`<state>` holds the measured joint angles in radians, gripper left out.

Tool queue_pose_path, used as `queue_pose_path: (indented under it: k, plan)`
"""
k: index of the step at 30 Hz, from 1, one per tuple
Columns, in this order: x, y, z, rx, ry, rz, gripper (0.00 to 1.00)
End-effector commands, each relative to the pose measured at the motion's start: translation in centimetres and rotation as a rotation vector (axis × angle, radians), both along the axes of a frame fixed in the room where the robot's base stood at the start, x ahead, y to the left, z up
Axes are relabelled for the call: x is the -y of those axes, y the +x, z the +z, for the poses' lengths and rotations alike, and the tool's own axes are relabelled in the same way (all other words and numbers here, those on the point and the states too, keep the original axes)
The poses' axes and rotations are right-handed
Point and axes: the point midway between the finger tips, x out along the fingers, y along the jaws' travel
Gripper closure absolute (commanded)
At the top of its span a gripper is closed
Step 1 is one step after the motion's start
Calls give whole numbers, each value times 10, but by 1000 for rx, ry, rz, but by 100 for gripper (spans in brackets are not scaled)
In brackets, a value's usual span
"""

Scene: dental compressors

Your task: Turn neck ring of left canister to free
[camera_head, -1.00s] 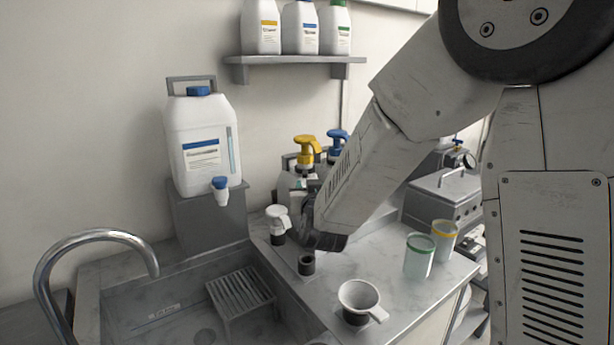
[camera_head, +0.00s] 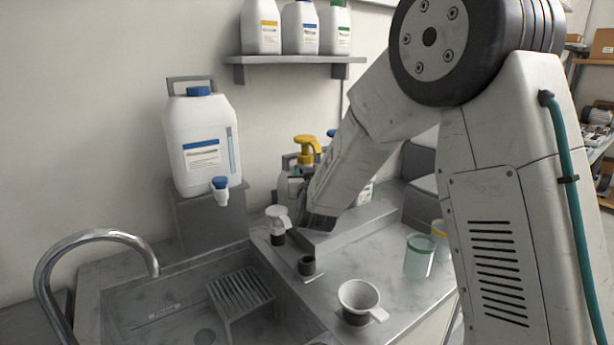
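Two pump bottles stand at the back of the counter, and the left one, with a yellow pump head (camera_head: 306,148), seems to be the left canister. Its body (camera_head: 287,187) is partly covered by my arm, and I cannot make out its neck ring. The blue pump head (camera_head: 331,134) of the right bottle mostly hides behind my arm. The dark end of my arm (camera_head: 319,221) is low, in front of the bottles. My gripper's fingers cannot be made out there, nor whether they touch anything.
A white jug (camera_head: 203,140) with a tap stands on a grey block at the left. The sink and faucet (camera_head: 95,238) are front left. A small white-topped item (camera_head: 277,222), a dark cup (camera_head: 306,265), a white funnel cup (camera_head: 358,298) and a green-rimmed cup (camera_head: 419,258) stand on the counter.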

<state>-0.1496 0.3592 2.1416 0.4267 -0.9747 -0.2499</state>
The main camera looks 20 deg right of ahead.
Motion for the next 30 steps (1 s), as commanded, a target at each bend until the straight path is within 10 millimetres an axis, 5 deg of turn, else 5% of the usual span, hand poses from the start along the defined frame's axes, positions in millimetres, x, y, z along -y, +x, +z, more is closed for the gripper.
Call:
queue_pose_path:
  k: [1,4,17,30]
  plan:
    - [0,0,0,0,0,0,75]
    - [0,0,0,0,0,0,100]
    - [5,-1,-1,-2,-2,53,100]
    - [29,0,-1,-3,-1,386,100]
